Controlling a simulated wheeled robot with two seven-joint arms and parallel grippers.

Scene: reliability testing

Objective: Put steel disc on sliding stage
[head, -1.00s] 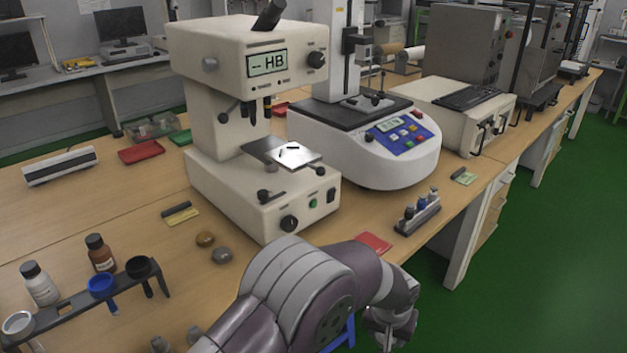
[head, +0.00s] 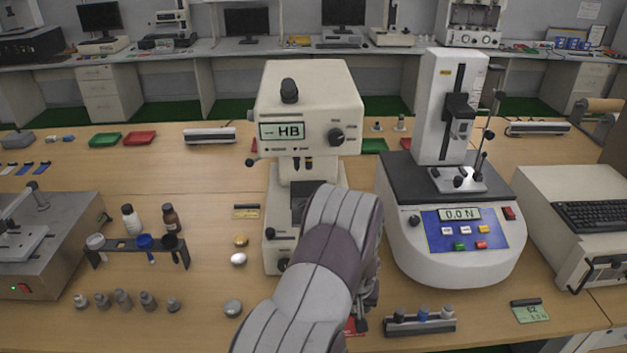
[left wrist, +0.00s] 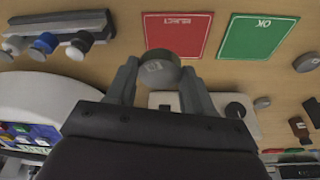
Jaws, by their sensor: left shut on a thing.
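My left gripper (head: 362,318) is low in front of the hardness tester, partly hidden behind my own arm in the head view. In the left wrist view the gripper (left wrist: 160,82) is shut on a round grey steel disc (left wrist: 160,68) with a small mark on its face. The disc is above the table, beside the red REJECT card. The sliding stage (head: 304,188) is the dark plate under the tester's head; my arm covers its front part. I cannot make out the disc in the head view. My right gripper is not in view.
The cream tester (head: 310,110) stands behind my arm, with the force tester (head: 455,255) to its right. A small rack (head: 405,328) stands near the front edge. Loose round pieces (head: 238,259) lie left of the tester. The red card (left wrist: 178,32) and green card (left wrist: 258,36) lie flat.

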